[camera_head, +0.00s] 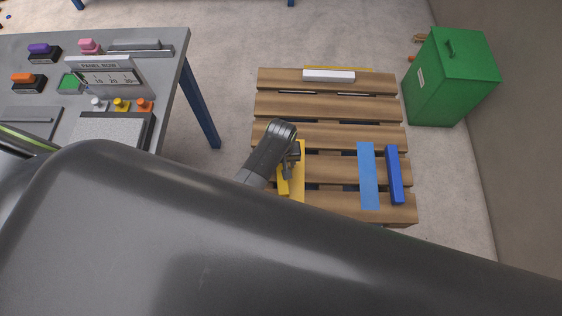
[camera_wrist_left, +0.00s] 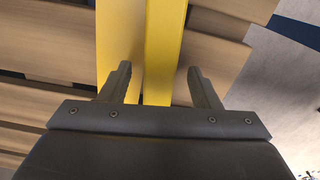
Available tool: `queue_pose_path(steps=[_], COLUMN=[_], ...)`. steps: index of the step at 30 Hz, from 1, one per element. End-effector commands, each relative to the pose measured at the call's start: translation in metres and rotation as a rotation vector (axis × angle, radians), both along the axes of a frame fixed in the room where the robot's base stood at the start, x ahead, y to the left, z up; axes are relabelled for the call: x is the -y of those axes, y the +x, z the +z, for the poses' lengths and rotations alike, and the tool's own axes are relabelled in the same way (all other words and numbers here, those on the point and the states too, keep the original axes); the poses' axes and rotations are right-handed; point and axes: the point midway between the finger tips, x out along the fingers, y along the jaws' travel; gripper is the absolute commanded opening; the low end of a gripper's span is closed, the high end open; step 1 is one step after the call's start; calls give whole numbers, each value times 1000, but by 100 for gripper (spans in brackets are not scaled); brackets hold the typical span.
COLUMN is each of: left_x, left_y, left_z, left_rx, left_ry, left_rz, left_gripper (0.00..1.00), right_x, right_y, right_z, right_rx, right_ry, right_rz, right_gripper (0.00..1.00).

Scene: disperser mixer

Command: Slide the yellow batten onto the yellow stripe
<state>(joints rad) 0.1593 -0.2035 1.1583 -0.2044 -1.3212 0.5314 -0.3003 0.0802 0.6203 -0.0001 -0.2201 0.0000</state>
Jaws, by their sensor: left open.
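The yellow batten (camera_head: 283,187) lies on the wooden pallet, along the left side of the flat yellow stripe (camera_head: 300,190). In the left wrist view the batten (camera_wrist_left: 164,50) is a raised bright yellow bar, with the paler stripe (camera_wrist_left: 118,40) directly to its left. My left gripper (camera_head: 290,172) is low over the pallet at the batten. In the left wrist view its fingers (camera_wrist_left: 163,85) are open, one on each side of the batten, with gaps showing. Whether the batten overlaps the stripe's edge is unclear. My right gripper is out of view.
The pallet (camera_head: 330,133) also carries a blue stripe (camera_head: 368,178), a blue batten (camera_head: 395,175) to its right and a white bar (camera_head: 329,76) at the back. A grey workbench (camera_head: 172,62) stands left, a green bin (camera_head: 452,80) right. Floor shows around the pallet.

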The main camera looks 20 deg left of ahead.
Motion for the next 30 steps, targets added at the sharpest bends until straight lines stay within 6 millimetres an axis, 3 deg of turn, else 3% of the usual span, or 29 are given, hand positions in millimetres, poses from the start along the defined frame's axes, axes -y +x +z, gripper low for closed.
queue_pose_path(steps=[12, 24, 30], left_x=[0, 0, 0], left_y=[0, 0, 0], left_z=[-6, -6, -6], left_rx=[0, 0, 0], left_ry=[0, 0, 0], left_rz=[0, 0, 0], left_gripper=[56, 5, 4], right_x=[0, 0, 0], right_y=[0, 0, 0], right_z=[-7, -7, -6], right_rx=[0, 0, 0], right_ry=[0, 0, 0], right_rz=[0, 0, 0], right_gripper=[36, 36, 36])
